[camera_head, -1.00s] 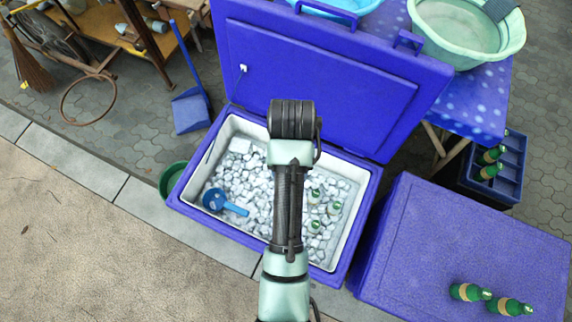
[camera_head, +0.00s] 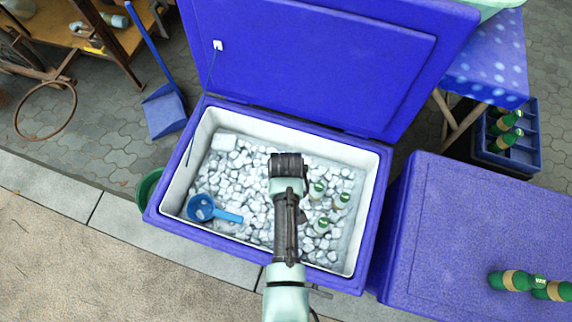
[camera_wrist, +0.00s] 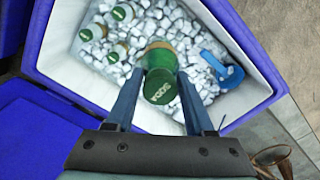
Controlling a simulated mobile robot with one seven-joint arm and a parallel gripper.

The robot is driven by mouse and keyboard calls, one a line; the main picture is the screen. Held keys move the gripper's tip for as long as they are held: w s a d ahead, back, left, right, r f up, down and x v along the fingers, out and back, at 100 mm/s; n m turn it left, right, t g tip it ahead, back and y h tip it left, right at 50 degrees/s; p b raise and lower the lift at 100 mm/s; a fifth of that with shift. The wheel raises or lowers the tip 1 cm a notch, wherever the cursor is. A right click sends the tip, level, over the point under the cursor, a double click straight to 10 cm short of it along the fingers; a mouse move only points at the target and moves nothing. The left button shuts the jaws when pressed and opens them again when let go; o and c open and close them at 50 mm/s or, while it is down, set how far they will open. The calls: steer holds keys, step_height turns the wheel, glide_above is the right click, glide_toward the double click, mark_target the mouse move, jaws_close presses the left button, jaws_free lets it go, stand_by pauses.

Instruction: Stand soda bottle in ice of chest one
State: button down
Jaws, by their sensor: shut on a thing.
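The open blue chest (camera_head: 376,215) has a white lining and is filled with ice (camera_head: 235,170); its rim also shows in the wrist view (camera_wrist: 240,112). My gripper (camera_wrist: 160,88) is shut on a green soda bottle (camera_wrist: 160,60) with a tan band, its "SODA" cap facing the wrist camera. The held bottle is over the ice, with its lower end away from the camera; whether it touches the ice I cannot tell. In the head view my arm hides it. Three other bottles stand in the ice, one of them here (camera_head: 341,199).
A blue scoop (camera_head: 203,208) lies on the ice at the left. The raised lid (camera_head: 310,60) stands behind. A closed blue chest (camera_head: 460,220) at right bears green bottles (camera_head: 508,280). A crate with bottles (camera_head: 523,150) is beyond it. A green bucket (camera_head: 148,188) stands left.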

step_height(320, 180, down, 26)
steer(key=b, duration=2.4)
steer(key=shift+f, duration=0.8)
steer(key=shift+c, duration=1)
jaws_free()
steer(key=shift+o, duration=0.4)
steer(key=shift+s, duration=0.1)
steer(key=shift+o, duration=0.6)
